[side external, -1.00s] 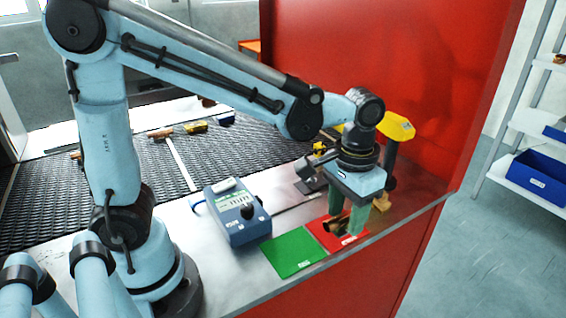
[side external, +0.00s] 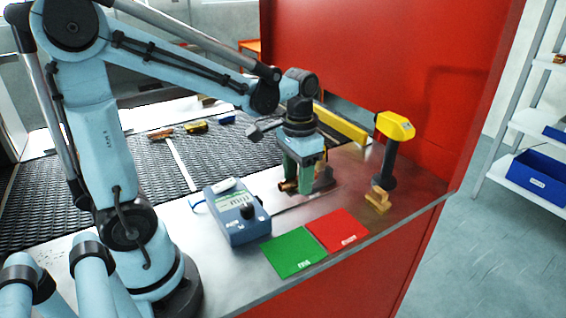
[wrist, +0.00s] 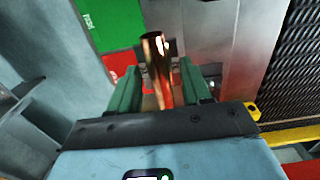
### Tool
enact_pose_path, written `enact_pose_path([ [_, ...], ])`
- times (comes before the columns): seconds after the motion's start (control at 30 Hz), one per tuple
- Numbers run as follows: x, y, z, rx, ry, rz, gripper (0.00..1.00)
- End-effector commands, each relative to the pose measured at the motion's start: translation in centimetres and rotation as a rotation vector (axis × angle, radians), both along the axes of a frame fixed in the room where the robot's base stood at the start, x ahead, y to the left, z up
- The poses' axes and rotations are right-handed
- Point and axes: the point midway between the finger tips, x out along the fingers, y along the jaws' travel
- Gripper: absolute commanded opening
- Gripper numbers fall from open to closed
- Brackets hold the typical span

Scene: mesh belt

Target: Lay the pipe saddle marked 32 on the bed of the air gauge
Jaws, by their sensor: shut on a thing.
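My gripper (side external: 300,182) has green fingers and is shut on a copper-coloured pipe saddle (side external: 288,186). In the wrist view the saddle (wrist: 157,62) sits between the fingers (wrist: 158,92), its shiny rounded side showing; no marking on it is readable. The blue air gauge unit (side external: 238,214) with a display stands left of my gripper. A dark fixture (side external: 324,183), perhaps the gauge's bed, is right beside and behind the fingers, partly hidden. I cannot tell whether the saddle touches it.
A green mat (side external: 293,252) and a red mat (side external: 337,229) lie empty near the counter's front edge. The black mesh belt (side external: 120,195) runs behind, carrying several parts.

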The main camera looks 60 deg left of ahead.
Motion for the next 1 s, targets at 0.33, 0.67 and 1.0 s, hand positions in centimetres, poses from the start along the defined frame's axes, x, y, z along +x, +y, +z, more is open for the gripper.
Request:
enact_pose_path([
  [0.33, 1.3, 7.0, -4.3, 0.0, 0.0, 0.005, 0.11],
  [0.67, 1.6, 8.8, -6.1, 0.0, 0.0, 0.0, 0.11],
  [1.0, 1.6, 8.8, -9.4, 0.0, 0.0, 0.0, 0.11],
])
